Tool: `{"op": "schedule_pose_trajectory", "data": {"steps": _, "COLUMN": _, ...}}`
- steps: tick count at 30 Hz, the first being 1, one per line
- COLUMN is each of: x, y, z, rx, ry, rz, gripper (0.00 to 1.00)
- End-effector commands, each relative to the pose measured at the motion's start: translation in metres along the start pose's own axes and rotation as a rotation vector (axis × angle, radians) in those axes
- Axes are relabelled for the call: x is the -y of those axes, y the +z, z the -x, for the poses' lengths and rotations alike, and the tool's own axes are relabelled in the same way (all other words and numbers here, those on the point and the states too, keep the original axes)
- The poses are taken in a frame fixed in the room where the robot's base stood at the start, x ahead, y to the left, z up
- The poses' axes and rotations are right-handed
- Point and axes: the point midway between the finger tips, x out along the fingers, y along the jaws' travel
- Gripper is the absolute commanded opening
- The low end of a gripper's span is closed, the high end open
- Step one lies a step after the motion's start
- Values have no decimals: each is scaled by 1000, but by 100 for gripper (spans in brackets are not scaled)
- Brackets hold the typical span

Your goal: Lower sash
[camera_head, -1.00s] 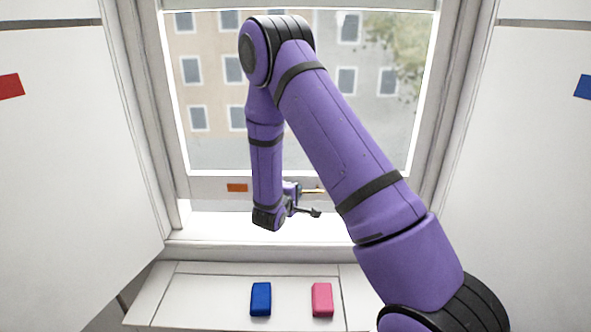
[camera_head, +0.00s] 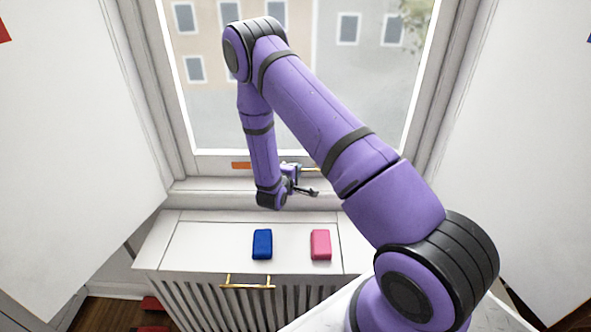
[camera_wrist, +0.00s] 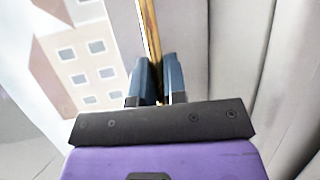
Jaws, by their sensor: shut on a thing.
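The window sash (camera_head: 215,165) has a white bottom rail and a large pane above it, with an orange mark (camera_head: 241,165) on the rail. The rail sits low, close above the white sill (camera_head: 215,190); no bright gap shows between them, but I cannot tell whether they touch. A thin brass handle (camera_head: 311,169) is on the rail. My gripper (camera_head: 291,170) is at the rail, shut on this handle. In the wrist view, the brass bar (camera_wrist: 148,30) runs between the two dark blue fingers of my gripper (camera_wrist: 157,78).
A blue block (camera_head: 262,244) and a pink block (camera_head: 320,245) lie on the white radiator cover (camera_head: 190,245) below the sill. A brass handle (camera_head: 247,284) is on the cover's front. White panels (camera_head: 70,150) flank the window at left and right.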

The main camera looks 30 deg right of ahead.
Motion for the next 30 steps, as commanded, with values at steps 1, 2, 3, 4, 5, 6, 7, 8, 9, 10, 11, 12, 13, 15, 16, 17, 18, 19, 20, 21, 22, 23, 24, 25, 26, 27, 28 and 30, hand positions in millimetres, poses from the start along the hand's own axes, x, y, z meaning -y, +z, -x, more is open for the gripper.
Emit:
{"op": "schedule_pose_trajectory", "data": {"steps": 1, "x": 6, "y": 0, "z": 2, "rx": -2, "ry": -16, "rz": 5, "gripper": 0}}
{"op": "schedule_pose_trajectory", "data": {"steps": 2, "x": 7, "y": 1, "z": 2, "rx": -2, "ry": -17, "rz": 6, "gripper": 0}}
{"op": "schedule_pose_trajectory", "data": {"steps": 3, "x": 7, "y": 1, "z": 2, "rx": -2, "ry": -18, "rz": 6, "gripper": 0}}
{"op": "schedule_pose_trajectory", "data": {"steps": 4, "x": 7, "y": 1, "z": 2, "rx": -2, "ry": -18, "rz": 6, "gripper": 15}}
{"op": "schedule_pose_trajectory", "data": {"steps": 5, "x": 7, "y": 1, "z": 2, "rx": -2, "ry": -19, "rz": 6, "gripper": 22}}
{"op": "schedule_pose_trajectory", "data": {"steps": 6, "x": 7, "y": 1, "z": 2, "rx": -2, "ry": -18, "rz": 6, "gripper": 31}}
{"op": "schedule_pose_trajectory", "data": {"steps": 7, "x": 7, "y": 1, "z": 2, "rx": -2, "ry": -18, "rz": 6, "gripper": 37}}
{"op": "schedule_pose_trajectory", "data": {"steps": 8, "x": 6, "y": 0, "z": 2, "rx": -2, "ry": -17, "rz": 5, "gripper": 37}}
{"op": "schedule_pose_trajectory", "data": {"steps": 9, "x": 6, "y": 0, "z": 2, "rx": -2, "ry": -15, "rz": 5, "gripper": 37}}
{"op": "schedule_pose_trajectory", "data": {"steps": 10, "x": 6, "y": 0, "z": 2, "rx": -2, "ry": -14, "rz": 5, "gripper": 37}}
{"op": "schedule_pose_trajectory", "data": {"steps": 11, "x": 5, "y": 0, "z": 1, "rx": -2, "ry": -14, "rz": 5, "gripper": 37}}
{"op": "schedule_pose_trajectory", "data": {"steps": 12, "x": 5, "y": 0, "z": 1, "rx": -2, "ry": -13, "rz": 4, "gripper": 37}}
{"op": "schedule_pose_trajectory", "data": {"steps": 13, "x": 5, "y": 0, "z": 1, "rx": -2, "ry": -12, "rz": 4, "gripper": 37}}
{"op": "schedule_pose_trajectory", "data": {"steps": 15, "x": 4, "y": 0, "z": 2, "rx": -2, "ry": -11, "rz": 4, "gripper": 37}}
{"op": "schedule_pose_trajectory", "data": {"steps": 16, "x": 4, "y": 0, "z": 2, "rx": -2, "ry": -11, "rz": 4, "gripper": 37}}
{"op": "schedule_pose_trajectory", "data": {"steps": 17, "x": 4, "y": 0, "z": 4, "rx": -2, "ry": -11, "rz": 4, "gripper": 37}}
{"op": "schedule_pose_trajectory", "data": {"steps": 18, "x": 4, "y": 0, "z": 6, "rx": -2, "ry": -11, "rz": 3, "gripper": 37}}
{"op": "schedule_pose_trajectory", "data": {"steps": 19, "x": 4, "y": 0, "z": 9, "rx": -2, "ry": -11, "rz": 3, "gripper": 37}}
{"op": "schedule_pose_trajectory", "data": {"steps": 20, "x": 4, "y": 0, "z": 12, "rx": -3, "ry": -11, "rz": 4, "gripper": 37}}
{"op": "schedule_pose_trajectory", "data": {"steps": 21, "x": 4, "y": 0, "z": 18, "rx": -3, "ry": -12, "rz": 4, "gripper": 37}}
{"op": "schedule_pose_trajectory", "data": {"steps": 22, "x": 4, "y": 0, "z": 22, "rx": -4, "ry": -12, "rz": 4, "gripper": 37}}
{"op": "schedule_pose_trajectory", "data": {"steps": 23, "x": 4, "y": 0, "z": 27, "rx": -4, "ry": -12, "rz": 5, "gripper": 37}}
{"op": "schedule_pose_trajectory", "data": {"steps": 24, "x": 4, "y": 0, "z": 35, "rx": -4, "ry": -12, "rz": 5, "gripper": 37}}
{"op": "schedule_pose_trajectory", "data": {"steps": 25, "x": 4, "y": 0, "z": 41, "rx": -5, "ry": -12, "rz": 6, "gripper": 37}}
{"op": "schedule_pose_trajectory", "data": {"steps": 26, "x": 4, "y": 0, "z": 47, "rx": -5, "ry": -12, "rz": 6, "gripper": 37}}
{"op": "schedule_pose_trajectory", "data": {"steps": 27, "x": 4, "y": -1, "z": 55, "rx": -5, "ry": -12, "rz": 5, "gripper": 37}}
{"op": "schedule_pose_trajectory", "data": {"steps": 28, "x": 4, "y": 0, "z": 61, "rx": -5, "ry": -13, "rz": 6, "gripper": 37}}
{"op": "schedule_pose_trajectory", "data": {"steps": 30, "x": 4, "y": 0, "z": 73, "rx": -4, "ry": -13, "rz": 5, "gripper": 37}}
